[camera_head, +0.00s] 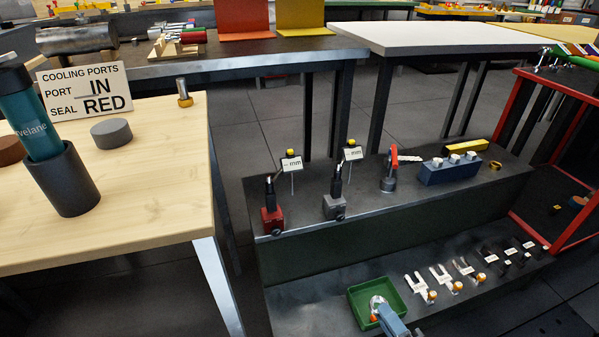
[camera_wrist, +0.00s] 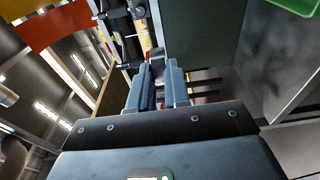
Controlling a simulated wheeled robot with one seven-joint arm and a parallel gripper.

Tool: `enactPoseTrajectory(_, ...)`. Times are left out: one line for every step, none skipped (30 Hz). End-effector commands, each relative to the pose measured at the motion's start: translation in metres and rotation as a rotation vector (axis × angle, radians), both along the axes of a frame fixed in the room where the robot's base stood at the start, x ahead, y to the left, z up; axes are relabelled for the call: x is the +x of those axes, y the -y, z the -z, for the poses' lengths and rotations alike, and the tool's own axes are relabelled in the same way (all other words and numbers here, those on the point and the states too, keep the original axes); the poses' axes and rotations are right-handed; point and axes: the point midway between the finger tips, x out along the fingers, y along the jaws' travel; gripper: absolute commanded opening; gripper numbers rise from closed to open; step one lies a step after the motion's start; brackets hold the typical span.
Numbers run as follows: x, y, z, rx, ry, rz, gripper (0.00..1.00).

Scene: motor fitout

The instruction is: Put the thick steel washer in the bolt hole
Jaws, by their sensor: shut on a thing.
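My gripper (camera_wrist: 158,62) shows in the wrist view with its two blue-grey fingers close together. It is shut on a small grey thing between the fingers, mostly hidden; I cannot tell from its shape whether it is the thick steel washer. In the head view, a blue-grey piece (camera_head: 392,321) at the bottom edge overlaps the green tray (camera_head: 355,297); I cannot tell whether it is part of my gripper. A silvery thing (camera_head: 378,302) shows at that tray. I cannot make out the bolt hole in either view.
A stepped dark bench (camera_head: 300,262) carries a red-based stand (camera_head: 271,219), a grey-based stand (camera_head: 335,205) and a blue block (camera_head: 448,172). Labelled small parts lie on its lower step. A wooden table (camera_head: 150,205) at left holds a grey disc (camera_head: 111,133) and a bottle (camera_head: 38,130).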

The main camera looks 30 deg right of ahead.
Motion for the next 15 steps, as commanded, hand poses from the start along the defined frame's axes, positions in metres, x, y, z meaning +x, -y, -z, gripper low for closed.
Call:
enactPoseTrajectory(0.014,-0.005,-0.032,-0.002,0.005,-0.017,0.00)
enactPoseTrajectory(0.022,-0.007,-0.042,-0.002,0.004,-0.023,0.00)
enactPoseTrajectory(0.033,-0.011,-0.057,-0.002,0.005,-0.031,0.00)
enactPoseTrajectory(0.040,-0.015,-0.068,-0.002,0.005,-0.038,0.00)
enactPoseTrajectory(0.047,-0.018,-0.079,-0.002,0.005,-0.043,0.00)
enactPoseTrajectory(0.057,-0.023,-0.094,-0.002,0.005,-0.051,0.00)
enactPoseTrajectory(0.064,-0.027,-0.105,-0.002,0.005,-0.057,0.00)
enactPoseTrajectory(0.071,-0.031,-0.117,-0.001,0.005,-0.063,0.00)
enactPoseTrajectory(0.080,-0.037,-0.132,-0.001,0.005,-0.069,0.00)
enactPoseTrajectory(0.086,-0.042,-0.144,-0.001,0.005,-0.075,0.00)
enactPoseTrajectory(0.093,-0.047,-0.155,-0.001,0.005,-0.081,0.00)
enactPoseTrajectory(0.101,-0.054,-0.171,-0.002,0.005,-0.088,0.00)
enactPoseTrajectory(0.106,-0.059,-0.183,-0.002,0.005,-0.092,0.00)
enactPoseTrajectory(0.112,-0.065,-0.195,-0.001,0.005,-0.098,0.00)
enactPoseTrajectory(0.120,-0.073,-0.211,-0.001,0.004,-0.105,0.00)
